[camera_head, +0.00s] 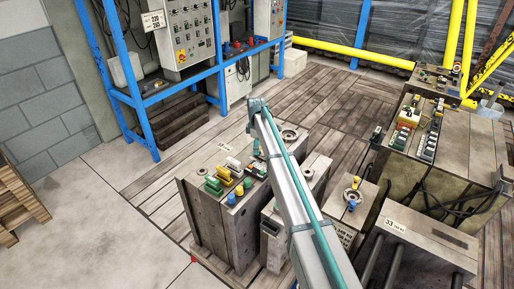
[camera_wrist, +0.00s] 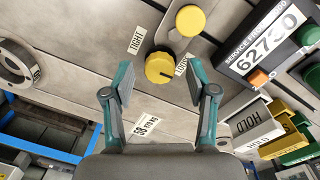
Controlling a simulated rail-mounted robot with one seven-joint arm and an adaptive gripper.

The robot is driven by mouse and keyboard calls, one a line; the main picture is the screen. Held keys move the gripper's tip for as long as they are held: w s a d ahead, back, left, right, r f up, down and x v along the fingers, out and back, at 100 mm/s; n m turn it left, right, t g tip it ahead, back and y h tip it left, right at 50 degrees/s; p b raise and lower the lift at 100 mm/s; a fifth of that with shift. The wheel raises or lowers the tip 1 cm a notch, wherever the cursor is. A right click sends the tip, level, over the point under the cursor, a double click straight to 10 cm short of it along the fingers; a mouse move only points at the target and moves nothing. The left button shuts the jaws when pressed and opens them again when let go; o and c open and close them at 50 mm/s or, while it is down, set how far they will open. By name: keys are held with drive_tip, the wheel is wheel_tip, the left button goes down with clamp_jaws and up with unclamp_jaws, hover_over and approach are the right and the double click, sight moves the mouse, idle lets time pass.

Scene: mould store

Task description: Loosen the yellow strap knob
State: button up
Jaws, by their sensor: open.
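In the wrist view, a round yellow knob (camera_wrist: 160,67) shows just beyond my fingertips, near a white "TIGHT" label (camera_wrist: 137,40) and a second, partly hidden label (camera_wrist: 182,66). Another round yellow piece (camera_wrist: 190,19) is above it to the right; I cannot tell which of the two is the strap knob. My gripper (camera_wrist: 160,84) is open and empty. Its fingers are apart on either side below the lower knob, with no visible contact. In the head view, my gripper (camera_head: 257,146) is over the mould block, and I cannot make out the knob for certain there.
Right in the wrist view are a black number panel (camera_wrist: 266,40), an orange button (camera_wrist: 258,78), green knobs and "HOLD" blocks (camera_wrist: 250,127). A round ring fitting (camera_wrist: 15,65) is at left.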

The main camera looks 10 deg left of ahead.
wheel_tip(320, 180, up, 11)
drive_tip(key=shift+s+r, duration=0.2)
drive_tip(key=shift+s, duration=0.1)
